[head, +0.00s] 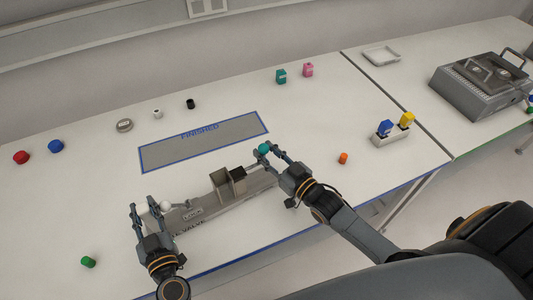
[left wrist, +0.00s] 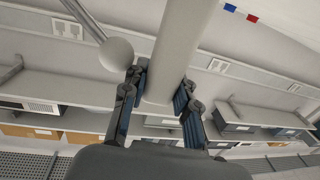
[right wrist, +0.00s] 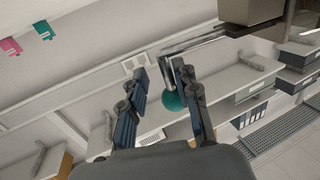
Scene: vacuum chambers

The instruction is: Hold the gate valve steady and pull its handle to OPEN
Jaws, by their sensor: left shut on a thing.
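The gate valve (head: 222,188) lies on the white table, a long grey body with a boxy block and a LOCK label. My left gripper (head: 146,210) is at its left end. In the left wrist view the left fingers (left wrist: 160,98) are shut on a grey cylindrical part of the valve (left wrist: 172,55). A white ball (left wrist: 116,54) on a rod is beside the left finger. The handle's teal knob (head: 263,149) is at the valve's far right end. My right gripper (head: 264,156) is open around or beside it. In the right wrist view the knob (right wrist: 173,101) is partly hidden by the right finger.
A blue-edged FINISHED area (head: 205,142) lies empty behind the valve. An orange block (head: 343,158) and a holder with blue and yellow pieces (head: 390,138) are to the right. A green piece (head: 88,262) is at the front left. Other small coloured pieces stand farther back.

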